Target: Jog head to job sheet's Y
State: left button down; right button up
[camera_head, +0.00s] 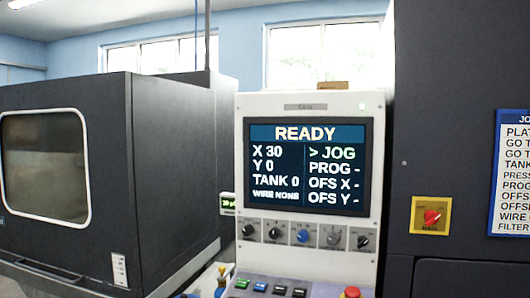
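The control screen (307,165) is lit in the middle of the head view, on a white console (252,106). It reads READY, X 30, Y 0, TANK 0 and WIRE NONE. Its right column reads > JOG, PROG -, OFS X - and OFS Y -, with the mark at JOG. The job sheet (513,172), white with a blue border, is on the dark panel at the right edge. Its right part is cut off by the frame, so the Y value cannot be read. Neither of my grippers is in view.
Below the screen is a row of knobs (303,236), one blue. Coloured buttons (261,287) and a red button (351,292) sit on the lower ledge. A red switch on a yellow plate (431,215) is at right. A dark windowed machine cabinet (105,170) fills the left.

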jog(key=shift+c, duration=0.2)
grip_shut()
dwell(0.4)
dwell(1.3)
